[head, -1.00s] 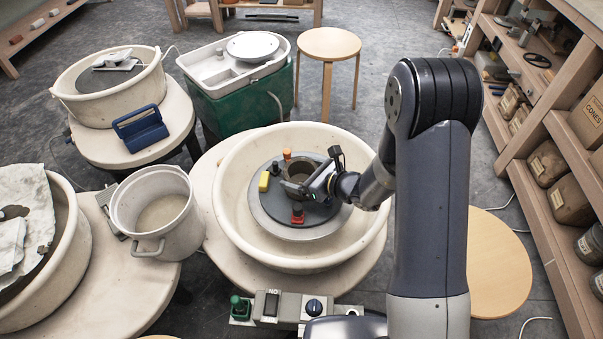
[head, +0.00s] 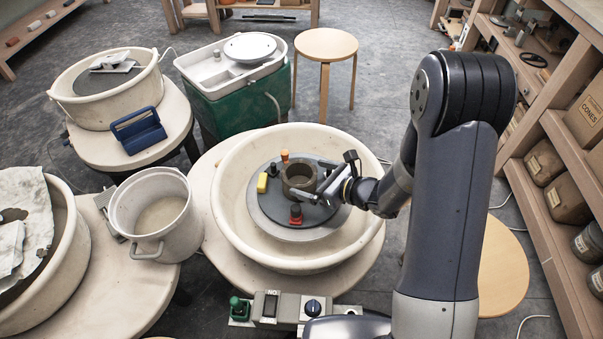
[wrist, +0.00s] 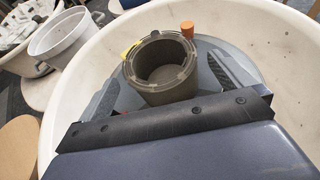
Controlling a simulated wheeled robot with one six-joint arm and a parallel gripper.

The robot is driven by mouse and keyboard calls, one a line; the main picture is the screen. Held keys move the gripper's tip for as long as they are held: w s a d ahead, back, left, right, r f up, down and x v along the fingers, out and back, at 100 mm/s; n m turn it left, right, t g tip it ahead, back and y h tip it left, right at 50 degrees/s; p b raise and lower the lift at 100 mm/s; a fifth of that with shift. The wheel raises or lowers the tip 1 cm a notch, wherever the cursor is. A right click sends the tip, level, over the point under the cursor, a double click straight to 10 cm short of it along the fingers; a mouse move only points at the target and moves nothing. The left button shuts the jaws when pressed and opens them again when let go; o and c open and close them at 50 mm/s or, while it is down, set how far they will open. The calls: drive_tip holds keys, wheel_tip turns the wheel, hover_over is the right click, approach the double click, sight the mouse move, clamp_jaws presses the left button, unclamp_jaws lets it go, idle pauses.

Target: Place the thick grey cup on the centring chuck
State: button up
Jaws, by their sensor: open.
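The thick grey cup (head: 297,180) stands upright, mouth up, near the middle of the centring chuck (head: 270,207), a grey disc in the wheel's basin. Orange, yellow and red-and-black pieces sit on the disc around the cup. In the wrist view the cup (wrist: 160,72) shows its open, hollow mouth, with the chuck (wrist: 207,88) beneath; its lower front is partly hidden by my gripper's body. My gripper (head: 322,190) is open at the cup's right side, with its fingers apart to either side in the wrist view (wrist: 166,85).
The cream basin (head: 232,235) rings the chuck with a raised wall. A white bucket (head: 150,215) stands to its left, and a control box (head: 290,308) in front. A green tub (head: 240,100) and wooden stool (head: 327,45) are behind; shelves (head: 550,130) line the right.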

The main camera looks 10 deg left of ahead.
drive_tip(key=v, duration=0.7)
drive_tip(key=shift+p, duration=0.3)
drive_tip(key=shift+c, duration=0.6)
idle(1.2)
